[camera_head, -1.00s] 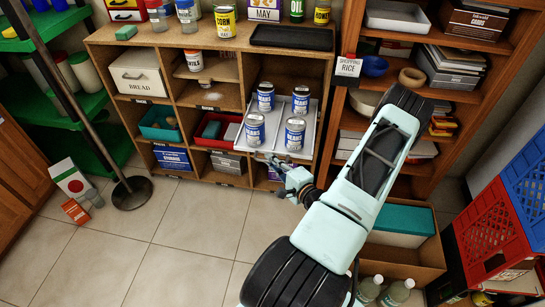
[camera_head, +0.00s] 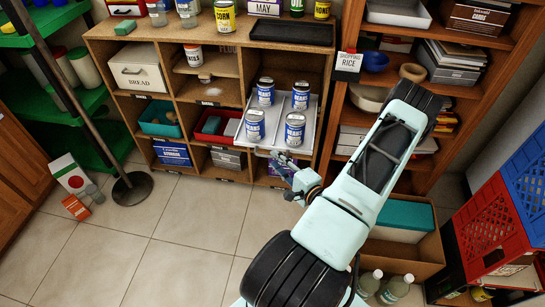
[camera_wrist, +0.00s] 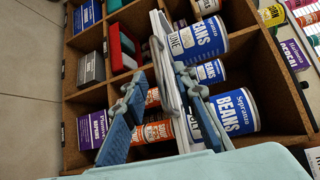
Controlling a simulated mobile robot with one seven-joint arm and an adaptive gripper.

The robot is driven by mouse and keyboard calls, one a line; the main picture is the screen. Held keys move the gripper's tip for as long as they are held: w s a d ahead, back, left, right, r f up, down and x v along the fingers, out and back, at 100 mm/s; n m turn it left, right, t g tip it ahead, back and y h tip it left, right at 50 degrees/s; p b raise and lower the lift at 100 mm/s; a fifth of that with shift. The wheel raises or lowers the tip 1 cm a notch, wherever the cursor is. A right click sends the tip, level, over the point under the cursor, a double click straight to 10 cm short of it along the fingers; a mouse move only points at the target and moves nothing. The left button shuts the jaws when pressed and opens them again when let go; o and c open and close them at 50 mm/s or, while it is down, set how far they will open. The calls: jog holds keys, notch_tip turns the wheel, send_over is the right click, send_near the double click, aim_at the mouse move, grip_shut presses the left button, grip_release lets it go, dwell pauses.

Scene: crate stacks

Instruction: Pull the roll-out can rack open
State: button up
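The roll-out can rack (camera_head: 312,120) is a pale grey tray in the right column of the wooden shelf. It carries several blue-and-white BEANS cans (camera_head: 295,128), all upright. The tray reaches out in front of its compartment. My gripper (camera_head: 282,160) is low at the rack's front edge. In the wrist view my gripper (camera_wrist: 155,82) has its two blue fingers spread apart, close to the rack's pale front (camera_wrist: 158,22). The right finger overlaps the front and a grey bar there; I cannot tell whether they touch. Behind are BEANS cans (camera_wrist: 236,110) and orange-labelled cans.
Neighbouring compartments hold a red bin (camera_head: 215,128), a teal bin (camera_head: 160,118) and a BREAD box (camera_head: 140,75). A box with a teal lid (camera_head: 405,217) and bottles (camera_head: 395,290) stand right of my arm. Red and blue crates (camera_head: 490,225) are at far right. The tiled floor at left is mostly clear.

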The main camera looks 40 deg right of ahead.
jog(key=s+r, duration=0.1)
jog(key=s, duration=0.7)
jog(key=shift+s+a+r, duration=0.15)
jog(key=shift+s+a, duration=0.1)
jog(key=shift+a, duration=0.2)
